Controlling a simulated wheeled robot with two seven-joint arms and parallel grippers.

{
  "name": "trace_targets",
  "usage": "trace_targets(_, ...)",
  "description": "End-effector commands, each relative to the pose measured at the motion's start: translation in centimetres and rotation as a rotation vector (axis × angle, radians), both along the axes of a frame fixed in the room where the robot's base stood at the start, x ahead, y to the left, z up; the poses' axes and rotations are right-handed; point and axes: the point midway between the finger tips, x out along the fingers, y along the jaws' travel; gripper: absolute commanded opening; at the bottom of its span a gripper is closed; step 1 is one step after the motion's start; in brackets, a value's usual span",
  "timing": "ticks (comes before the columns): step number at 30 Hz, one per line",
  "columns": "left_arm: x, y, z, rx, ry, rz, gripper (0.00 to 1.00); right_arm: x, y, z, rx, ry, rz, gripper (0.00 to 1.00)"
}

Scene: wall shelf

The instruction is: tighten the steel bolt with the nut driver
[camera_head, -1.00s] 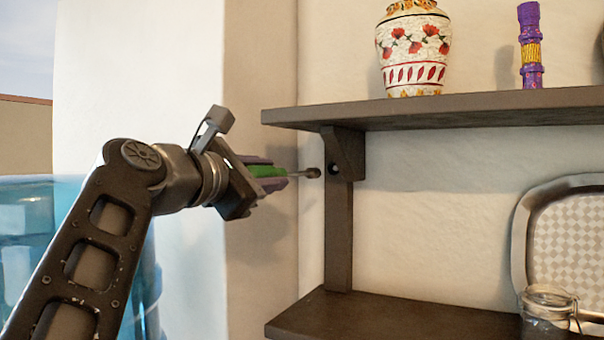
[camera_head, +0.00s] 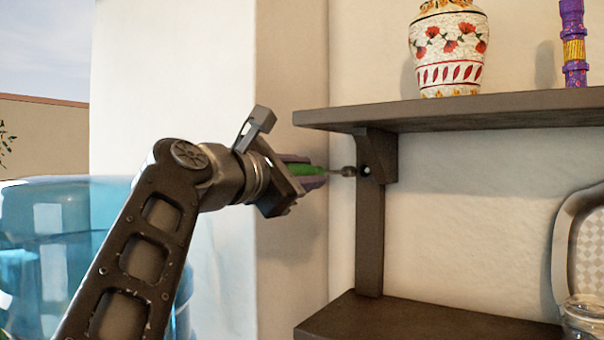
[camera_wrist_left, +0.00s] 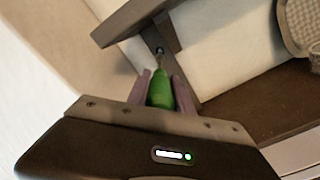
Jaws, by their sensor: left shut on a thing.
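My left gripper (camera_head: 308,172) is shut on the green handle of the nut driver (camera_head: 304,169). The driver's thin shaft points right, and its dark socket end is close to the steel bolt (camera_head: 366,170) on the shelf bracket (camera_head: 369,220). I cannot tell whether the socket touches the bolt. In the left wrist view the green handle (camera_wrist_left: 160,90) sits between the purple finger pads, and the bolt (camera_wrist_left: 159,50) shows beyond it on the bracket. My right gripper is not in view.
The upper shelf (camera_head: 460,110) carries a flowered vase (camera_head: 447,50) and a purple and yellow item (camera_head: 573,45). The lower shelf (camera_head: 400,320) has a glass jar (camera_head: 582,318) and a tray (camera_head: 562,235) at right. A blue translucent container (camera_head: 75,250) stands left, behind my arm.

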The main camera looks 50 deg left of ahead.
Motion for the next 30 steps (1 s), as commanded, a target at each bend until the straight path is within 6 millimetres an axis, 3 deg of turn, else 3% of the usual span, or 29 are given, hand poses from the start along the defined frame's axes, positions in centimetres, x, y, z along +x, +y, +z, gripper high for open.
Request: trace_targets(30, 5.9, 1.7, 0.1, 0.0, -0.001, 0.0, 0.0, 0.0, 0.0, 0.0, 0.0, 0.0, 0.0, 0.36)
